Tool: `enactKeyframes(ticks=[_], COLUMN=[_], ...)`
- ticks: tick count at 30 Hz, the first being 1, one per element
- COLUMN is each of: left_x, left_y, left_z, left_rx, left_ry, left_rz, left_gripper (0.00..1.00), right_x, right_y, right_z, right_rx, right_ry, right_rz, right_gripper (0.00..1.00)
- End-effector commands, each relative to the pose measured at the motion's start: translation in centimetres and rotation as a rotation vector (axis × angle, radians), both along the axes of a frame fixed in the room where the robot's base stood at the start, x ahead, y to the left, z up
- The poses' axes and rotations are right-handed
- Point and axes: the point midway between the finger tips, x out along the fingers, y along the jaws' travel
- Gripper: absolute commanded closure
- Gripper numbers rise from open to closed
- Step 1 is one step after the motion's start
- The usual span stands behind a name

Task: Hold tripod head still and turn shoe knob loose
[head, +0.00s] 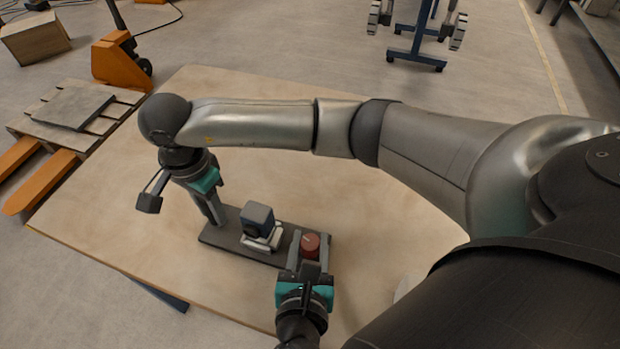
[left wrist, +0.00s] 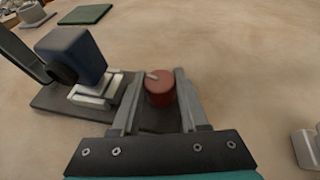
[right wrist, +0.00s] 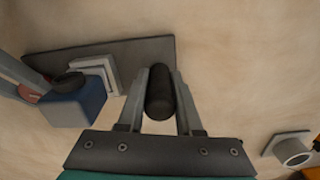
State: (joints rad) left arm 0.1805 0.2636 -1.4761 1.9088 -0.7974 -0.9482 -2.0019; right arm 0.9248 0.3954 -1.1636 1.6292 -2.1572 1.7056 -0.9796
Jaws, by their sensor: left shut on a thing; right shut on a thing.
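The tripod head has a long dark base plate (head: 220,235) lying on the table. A dark blue block (head: 257,218) sits on a pale clamp (head: 262,240) at its middle; both show in the left wrist view. The red knob (left wrist: 160,90), with a pale mark on top, stands at one end of the plate. My left gripper (head: 309,248) is shut around the knob, one finger on each side. My right gripper (right wrist: 160,95) is shut on an upright dark handle (right wrist: 159,88) at the other end. In the head view that handle is hidden by the gripper.
The wooden table (head: 120,220) is mostly clear around the plate. A green mat (left wrist: 86,14) lies farther off. A grey fitting with a round opening (right wrist: 290,150) stands at the right wrist view's right edge. A pallet (head: 80,120) and orange pallet truck (head: 115,62) stand beyond the table.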

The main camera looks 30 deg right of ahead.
Motion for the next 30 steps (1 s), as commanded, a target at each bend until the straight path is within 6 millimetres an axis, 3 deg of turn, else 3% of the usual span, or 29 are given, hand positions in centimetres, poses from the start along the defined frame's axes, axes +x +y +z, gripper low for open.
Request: enactKeyframes(ticks=[1,9,20,30], left_x=[0.02,0.03,0.14,0.31], left_y=[0.02,0.02,0.03,0.15], left_z=[-0.01,0.01,0.03,0.0], left_rx=[0.0,0.0,0.001,0.005], left_ry=[0.001,0.0,-0.005,-0.006], left_rz=[0.0,-0.001,-0.027,-0.265], left_gripper=[0.55,0.26,0.26,0.26], right_x=[0.05,0.05,0.06,0.06], right_y=[0.05,0.05,0.04,0.03], right_z=[0.06,0.07,0.07,0.07], right_rx=[0.002,0.001,0.001,0.001], right_ry=[-0.002,-0.003,-0.003,-0.003], right_rz=[0.001,0.002,0.002,0.002], right_gripper=[1.0,1.0,1.0,1.0])
